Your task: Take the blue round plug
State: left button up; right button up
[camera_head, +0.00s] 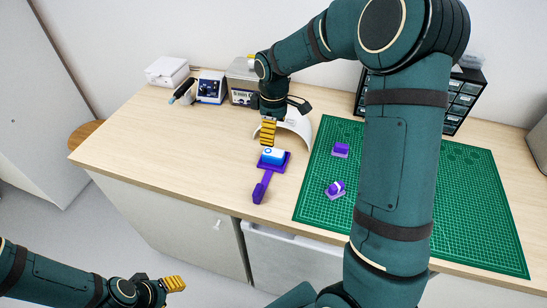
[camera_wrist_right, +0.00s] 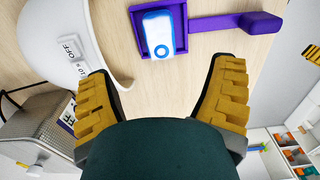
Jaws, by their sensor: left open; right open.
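A blue and white piece with a round blue ring mark (camera_head: 273,156) sits in a purple tray with a handle (camera_head: 262,186) near the bench's front edge. It also shows in the right wrist view (camera_wrist_right: 158,34). No separate blue round plug can be made out with certainty. My right gripper (camera_head: 268,132) is just behind and above this piece, apart from it. In the right wrist view its yellow fingers (camera_wrist_right: 165,100) stand wide apart with nothing between them. My left gripper (camera_head: 173,284) is open and empty, low in front of the bench.
A white curved piece (camera_head: 297,124) stands right beside my right gripper. A green mat (camera_head: 470,200) holds a purple block (camera_head: 340,149) and a purple and white piece (camera_head: 336,187). Instruments (camera_head: 211,87) line the back; drawers (camera_head: 465,98) stand behind my right arm. The bench's left part is clear.

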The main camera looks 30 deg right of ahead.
aim_at(273, 152)
notch_tip(273, 152, down, 10)
jog(key=shift+r+b, duration=0.15)
jog(key=shift+b, duration=0.5)
jog(key=c, duration=1.3)
